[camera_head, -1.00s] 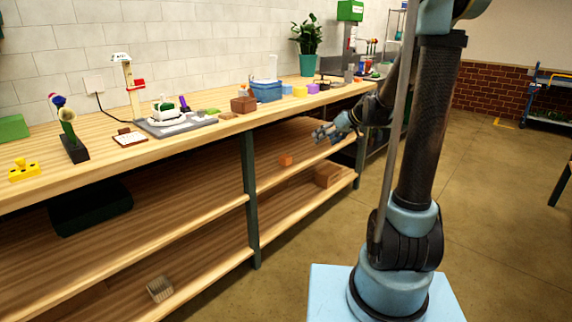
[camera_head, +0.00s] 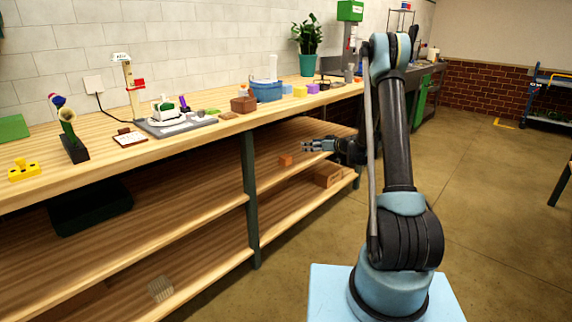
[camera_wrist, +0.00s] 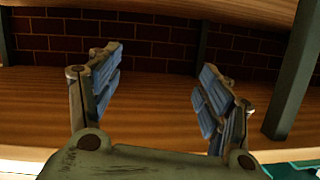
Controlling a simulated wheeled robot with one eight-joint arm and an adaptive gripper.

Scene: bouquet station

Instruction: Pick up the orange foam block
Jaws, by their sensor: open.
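The orange foam block (camera_head: 286,160) sits on the middle shelf under the long workbench, in the head view. My gripper (camera_head: 306,146) is open and empty, close to the block, a little above it and to its right in the picture. In the wrist view my gripper's two blue-padded fingers (camera_wrist: 158,88) are spread wide with nothing between them. I cannot make out the orange block in the wrist view.
The workbench top (camera_head: 190,147) lies above the shelf. A dark post (camera_head: 250,200) stands at the front left of the block. A brown box (camera_head: 327,176) is on the lower shelf. A dark bin (camera_head: 90,208) and a striped block (camera_head: 161,289) are farther left.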

